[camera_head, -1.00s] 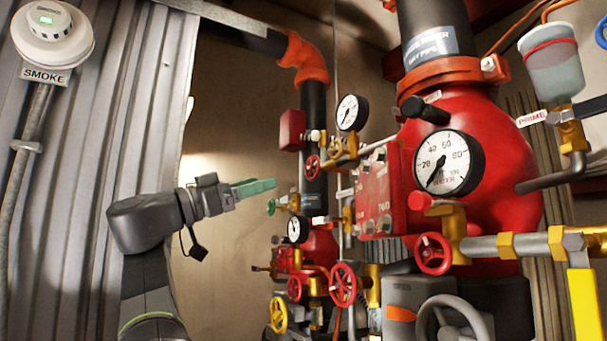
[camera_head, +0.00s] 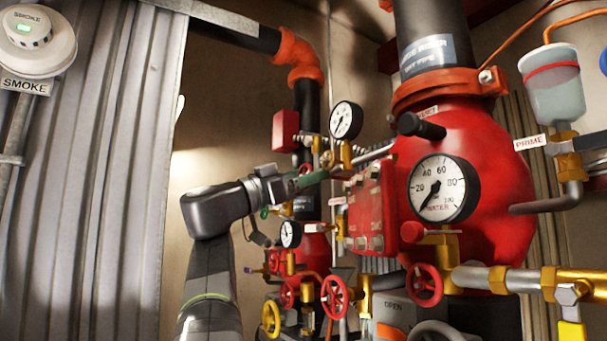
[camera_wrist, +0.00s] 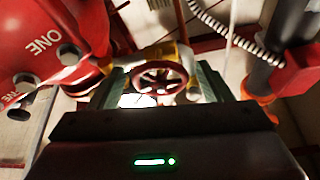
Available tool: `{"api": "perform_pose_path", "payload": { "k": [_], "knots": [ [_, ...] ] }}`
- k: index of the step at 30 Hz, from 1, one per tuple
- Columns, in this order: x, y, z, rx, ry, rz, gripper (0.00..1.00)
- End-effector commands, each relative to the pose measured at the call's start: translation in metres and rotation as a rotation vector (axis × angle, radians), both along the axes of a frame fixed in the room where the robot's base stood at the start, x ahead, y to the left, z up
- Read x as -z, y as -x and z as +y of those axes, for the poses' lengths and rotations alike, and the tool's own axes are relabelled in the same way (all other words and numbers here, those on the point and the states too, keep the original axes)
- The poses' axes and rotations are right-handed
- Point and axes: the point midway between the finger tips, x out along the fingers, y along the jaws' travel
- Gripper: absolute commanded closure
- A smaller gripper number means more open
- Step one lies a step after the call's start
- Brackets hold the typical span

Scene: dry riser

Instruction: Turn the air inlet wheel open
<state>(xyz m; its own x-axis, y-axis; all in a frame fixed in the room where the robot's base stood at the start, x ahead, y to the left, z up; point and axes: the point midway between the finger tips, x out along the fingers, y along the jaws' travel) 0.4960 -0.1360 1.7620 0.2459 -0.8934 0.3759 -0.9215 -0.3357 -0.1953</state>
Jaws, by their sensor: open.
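A small red handwheel (camera_wrist: 160,79) with spokes, on a brass valve, sits in the middle of the wrist view. No label on it is readable, so I cannot confirm that it is the air inlet wheel. My gripper (camera_wrist: 160,73) is open, with one green finger on each side of the wheel in that view. I cannot tell whether the fingers touch the rim. In the head view my gripper (camera_head: 312,180) reaches right to the brass fittings beside the red panel, and it mostly hides this wheel.
Other red handwheels (camera_head: 335,295) and a yellow one (camera_head: 271,318) are lower down. A red panel (camera_head: 368,212) and a big red valve body (camera_head: 500,165) with a gauge (camera_head: 443,188) stand to the right. The corrugated wall (camera_head: 90,200) is left.

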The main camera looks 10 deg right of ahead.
Motion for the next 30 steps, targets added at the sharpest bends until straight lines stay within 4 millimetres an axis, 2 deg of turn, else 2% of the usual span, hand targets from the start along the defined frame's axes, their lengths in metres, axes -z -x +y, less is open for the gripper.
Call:
{"api": "perform_pose_path", "payload": {
  "k": [5, 9, 12, 22, 30],
  "knots": [
    [0.0003, -0.0001, 0.0001, 0.0, 0.0, 0.0, 0.3],
    [0.0003, 0.0, 0.0002, 0.0, 0.0, 0.0, 0.58],
    [0.0003, 0.0, 0.0002, 0.0, 0.0, 0.0, 0.73],
    [0.0008, 0.0003, 0.0002, -0.001, 0.016, 0.043, 0.73],
    [0.0015, 0.0005, 0.0002, 0.0, 0.074, 0.204, 0.73]
  ]
}}
